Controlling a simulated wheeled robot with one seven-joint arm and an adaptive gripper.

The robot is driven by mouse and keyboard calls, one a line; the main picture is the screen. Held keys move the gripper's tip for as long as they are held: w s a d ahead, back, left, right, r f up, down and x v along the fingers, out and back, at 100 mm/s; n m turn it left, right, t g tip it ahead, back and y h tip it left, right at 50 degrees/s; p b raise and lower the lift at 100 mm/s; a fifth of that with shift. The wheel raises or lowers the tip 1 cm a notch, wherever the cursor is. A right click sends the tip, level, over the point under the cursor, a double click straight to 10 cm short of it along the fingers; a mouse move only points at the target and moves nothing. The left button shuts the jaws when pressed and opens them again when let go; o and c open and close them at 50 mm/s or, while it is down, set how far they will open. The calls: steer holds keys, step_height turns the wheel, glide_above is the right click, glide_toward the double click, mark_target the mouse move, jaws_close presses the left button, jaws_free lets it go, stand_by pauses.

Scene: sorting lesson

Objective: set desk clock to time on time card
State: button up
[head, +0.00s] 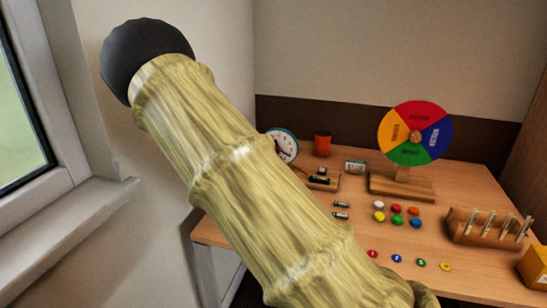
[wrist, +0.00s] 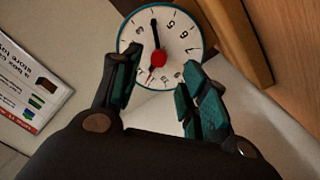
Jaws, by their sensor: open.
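The desk clock (head: 286,145) has a white face and a teal rim. It stands at the back left of the desk, partly hidden by my arm in the head view. In the wrist view the clock (wrist: 174,45) is ahead of my fingers, with a red centre knob (wrist: 159,58), a black hand and a thin red hand. My gripper (wrist: 160,72) is open, its teal-tipped fingers apart below and either side of the knob; contact cannot be told. A small pale card-like thing (head: 355,166) stands on the desk, its writing too small to read.
A colour wheel (head: 428,151) on a wooden stand is right of the clock. An orange cup (head: 323,144), several coloured discs (head: 397,208) and a wooden rack (head: 487,227) with pegs are on the desk. A printed sheet (wrist: 22,82) is at left in the wrist view.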

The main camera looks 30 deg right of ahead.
steer(key=v, duration=0.6)
steer(key=shift+s+a, duration=0.15)
steer(key=shift+s, duration=0.05)
